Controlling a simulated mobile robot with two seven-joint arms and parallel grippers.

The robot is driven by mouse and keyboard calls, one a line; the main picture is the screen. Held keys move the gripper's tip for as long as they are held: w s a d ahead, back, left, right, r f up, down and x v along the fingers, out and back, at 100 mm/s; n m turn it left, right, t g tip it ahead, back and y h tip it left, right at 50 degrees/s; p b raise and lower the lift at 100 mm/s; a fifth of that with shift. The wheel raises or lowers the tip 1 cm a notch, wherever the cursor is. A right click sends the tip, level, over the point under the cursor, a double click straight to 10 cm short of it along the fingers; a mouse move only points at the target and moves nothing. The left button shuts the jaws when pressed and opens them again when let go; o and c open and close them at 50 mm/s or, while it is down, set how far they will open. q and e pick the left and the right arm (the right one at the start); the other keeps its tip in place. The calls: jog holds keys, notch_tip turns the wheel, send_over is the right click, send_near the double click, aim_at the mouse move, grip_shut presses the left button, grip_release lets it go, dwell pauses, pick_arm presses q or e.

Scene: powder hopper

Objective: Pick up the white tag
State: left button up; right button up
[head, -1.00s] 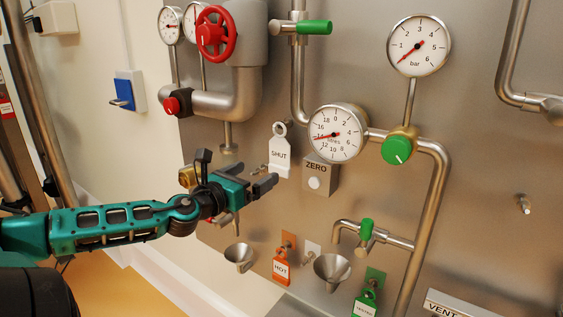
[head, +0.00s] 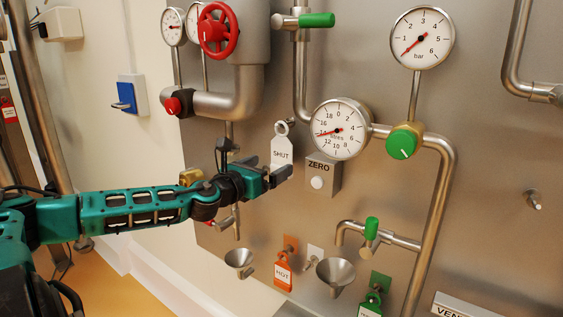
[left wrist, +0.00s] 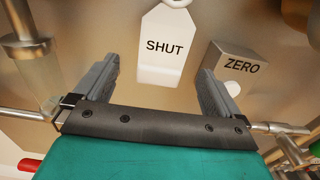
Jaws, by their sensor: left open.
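The white tag (head: 282,150), marked SHUT, hangs upright by its ring against the steel panel. In the left wrist view the tag (left wrist: 164,48) lies ahead, between the lines of the two fingers. My left gripper (head: 282,170) is open and empty, just in front of the tag's lower part, which it partly hides in the head view. In the left wrist view the left gripper (left wrist: 158,82) shows both fingers spread apart, with the tag's lower end near the gap. I cannot tell whether they touch. My right gripper is not in view.
The grey ZERO box (head: 322,175) stands close right of the tag; the wrist view shows it beside the right finger (left wrist: 235,70). A round litres gauge (head: 340,129) is above it. Below are funnels (head: 335,272) and an orange HOT tag (head: 283,272).

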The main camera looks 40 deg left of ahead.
aim_at(281, 160)
pick_arm(q)
jog(key=shift+w, duration=0.25)
jog(key=shift+w+r+p, duration=0.15)
jog(key=shift+w+p, duration=0.3)
jog(key=shift+w, duration=0.6)
jog(key=shift+w+a, duration=0.1)
jog(key=shift+w, duration=0.7)
jog(key=shift+c, duration=0.3)
jog(key=c, duration=1.1)
